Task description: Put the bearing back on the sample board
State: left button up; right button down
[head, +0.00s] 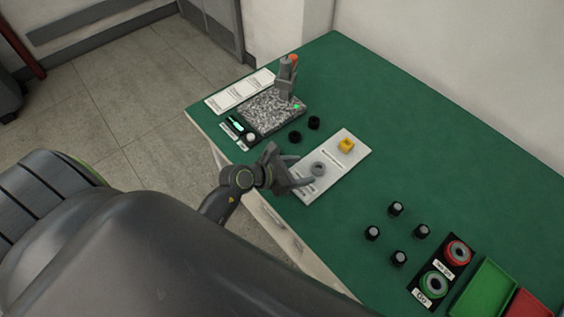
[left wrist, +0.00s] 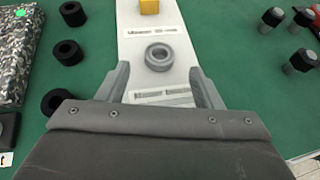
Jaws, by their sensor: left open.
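The sample board (head: 331,172) is a pale grey-white plate on the green table, and it also shows in the left wrist view (left wrist: 151,28). The bearing, a grey ring (head: 318,169), lies flat on the board near its front end; in the left wrist view the bearing (left wrist: 160,57) sits beyond and between my fingertips. My left gripper (head: 296,174) is open and empty at the front end of the board, with one finger on each side of the board's width in the left wrist view (left wrist: 160,80). A yellow block (head: 346,146) stands at the board's far end. My right gripper is not in view.
A speckled plate (head: 270,111) with a grey upright device (head: 288,78) is further left. Several dark bolts (head: 397,230) stand to the right, near the GO/NO-GO gauge panel (head: 440,271) and a green tray (head: 484,289).

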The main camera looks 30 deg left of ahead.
pick_arm(q)
jog(key=v, duration=0.6)
jog(key=shift+s+a+r+b, duration=0.15)
jog(key=shift+b, duration=0.25)
